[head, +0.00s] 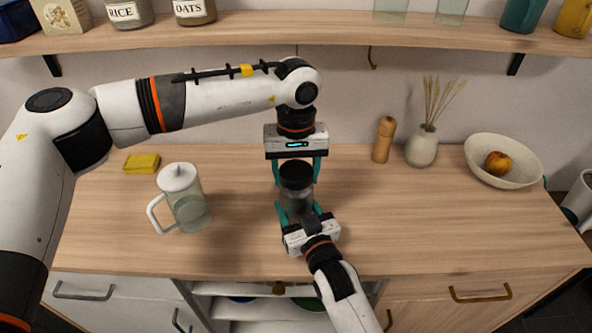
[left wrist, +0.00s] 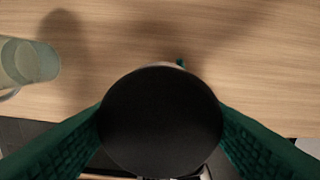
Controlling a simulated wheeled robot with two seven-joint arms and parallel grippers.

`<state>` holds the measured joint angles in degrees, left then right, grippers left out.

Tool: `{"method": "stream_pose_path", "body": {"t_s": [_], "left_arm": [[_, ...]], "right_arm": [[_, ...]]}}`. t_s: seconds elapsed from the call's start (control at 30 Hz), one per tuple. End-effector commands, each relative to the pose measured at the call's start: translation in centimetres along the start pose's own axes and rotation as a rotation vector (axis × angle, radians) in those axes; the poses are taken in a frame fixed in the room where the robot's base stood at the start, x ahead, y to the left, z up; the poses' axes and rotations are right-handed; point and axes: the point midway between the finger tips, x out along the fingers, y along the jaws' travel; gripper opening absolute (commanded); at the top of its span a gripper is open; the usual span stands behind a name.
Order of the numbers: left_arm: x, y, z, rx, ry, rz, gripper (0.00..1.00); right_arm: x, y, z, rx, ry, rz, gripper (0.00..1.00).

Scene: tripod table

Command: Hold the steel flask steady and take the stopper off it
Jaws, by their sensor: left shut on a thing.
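The steel flask (head: 297,203) stands upright on the wooden counter near its front edge. Its wide black stopper (head: 296,174) is at the flask's top; I see no clear gap between them. My left gripper (head: 297,170) comes down from above, shut on the stopper, with a teal finger on each side. In the left wrist view the stopper (left wrist: 160,122) is a large black disc between the fingers, hiding nearly all of the flask. My right gripper (head: 299,212) reaches in from the front, its teal fingers closed on both sides of the flask's body.
A glass jug (head: 187,204) with a white lid and handle stands left of the flask. A yellow sponge (head: 142,163) lies behind it. A pepper mill (head: 383,140), a vase (head: 422,148) and a fruit bowl (head: 503,173) stand back right. The right counter is clear.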

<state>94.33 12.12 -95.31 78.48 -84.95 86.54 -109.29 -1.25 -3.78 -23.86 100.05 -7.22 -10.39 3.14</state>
Motion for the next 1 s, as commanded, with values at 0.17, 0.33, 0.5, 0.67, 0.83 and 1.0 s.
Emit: {"method": "stream_pose_path", "body": {"t_s": [0.17, 0.33, 0.5, 0.67, 0.83, 1.0], "left_arm": [[-0.03, 0.02, 0.01, -0.417, 0.000, 0.000, 0.33], [-0.05, 0.01, 0.01, -0.820, 0.000, -0.001, 0.33], [-0.10, 0.02, 0.01, -1.224, 0.000, -0.001, 0.33], [-0.14, 0.02, 0.02, -1.605, 0.000, -0.001, 0.33], [-0.14, 0.01, 0.01, -2.009, 0.000, -0.001, 0.33], [-0.17, -0.01, 0.00, -2.413, 0.001, 0.000, 0.33]], "right_arm": [[-0.04, 0.02, -0.22, 0.000, 0.005, 0.000, 0.00], [-0.04, 0.02, -0.23, 0.000, 0.006, 0.000, 0.00], [-0.04, 0.02, -0.24, 0.000, 0.006, 0.000, 0.00], [-0.05, 0.01, -0.25, 0.000, 0.006, 0.000, 0.00], [-0.05, 0.01, -0.25, 0.000, 0.006, 0.000, 0.00], [-0.05, 0.01, -0.26, 0.000, 0.006, 0.000, 0.00]]}}
